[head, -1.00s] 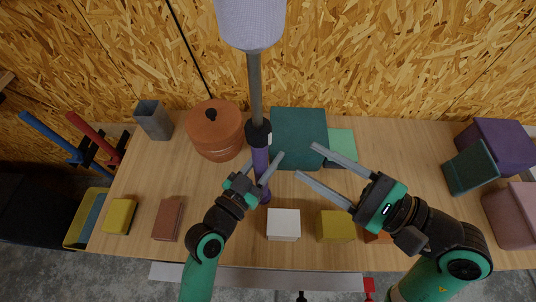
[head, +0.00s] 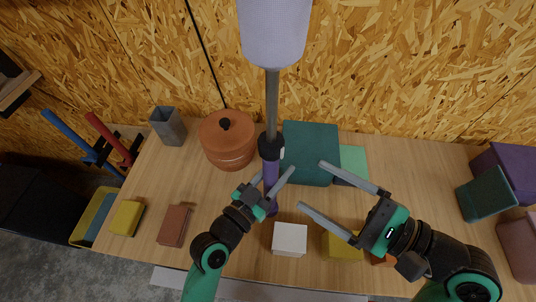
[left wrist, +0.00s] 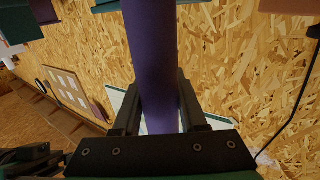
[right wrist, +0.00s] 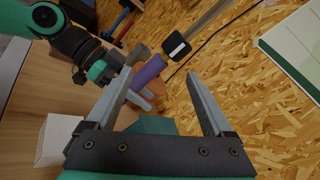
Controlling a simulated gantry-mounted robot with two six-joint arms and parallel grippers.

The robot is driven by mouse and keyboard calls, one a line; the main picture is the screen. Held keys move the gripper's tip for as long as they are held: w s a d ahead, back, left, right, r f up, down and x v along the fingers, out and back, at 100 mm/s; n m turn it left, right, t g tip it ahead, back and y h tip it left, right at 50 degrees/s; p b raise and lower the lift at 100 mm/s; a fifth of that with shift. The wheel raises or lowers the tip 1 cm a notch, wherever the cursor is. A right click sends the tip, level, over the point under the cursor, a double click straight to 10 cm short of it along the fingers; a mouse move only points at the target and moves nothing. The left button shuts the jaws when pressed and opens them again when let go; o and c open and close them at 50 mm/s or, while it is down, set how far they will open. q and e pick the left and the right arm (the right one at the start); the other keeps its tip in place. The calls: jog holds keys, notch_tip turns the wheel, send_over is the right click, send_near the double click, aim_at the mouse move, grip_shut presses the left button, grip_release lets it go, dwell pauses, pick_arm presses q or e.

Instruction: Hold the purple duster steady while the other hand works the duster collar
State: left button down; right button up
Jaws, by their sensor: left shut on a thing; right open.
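The purple duster stands upright over the bench, with a purple handle (head: 271,172), a black collar (head: 270,148), a grey pole (head: 272,100) and a pale lilac head (head: 274,35) cut off at the top. My left gripper (head: 270,185) is shut on the handle below the collar. In the left wrist view the handle (left wrist: 153,60) runs between its fingers. My right gripper (head: 315,188) is open and empty, to the right of the handle and apart from it. In the right wrist view, the handle (right wrist: 148,73) and collar (right wrist: 176,46) show beyond the open fingers (right wrist: 160,88).
A terracotta pot (head: 227,140) stands left of the duster and a teal box (head: 311,150) right of it. A white box (head: 290,238) and yellow box (head: 342,246) sit near the front edge. Bare bench lies right of centre.

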notch_tip(320, 180, down, 6)
jog(key=w+g, duration=0.2)
jog(key=g, duration=0.1)
jog(key=g+y, duration=0.4)
jog(key=g, duration=0.5)
send_near(271, 145)
jog(key=w+a, duration=0.1)
jog(key=s+a, duration=0.1)
jog(key=a, duration=1.1)
jog(key=shift+s+f, duration=0.15)
jog(key=shift+f, duration=0.25)
grip_shut()
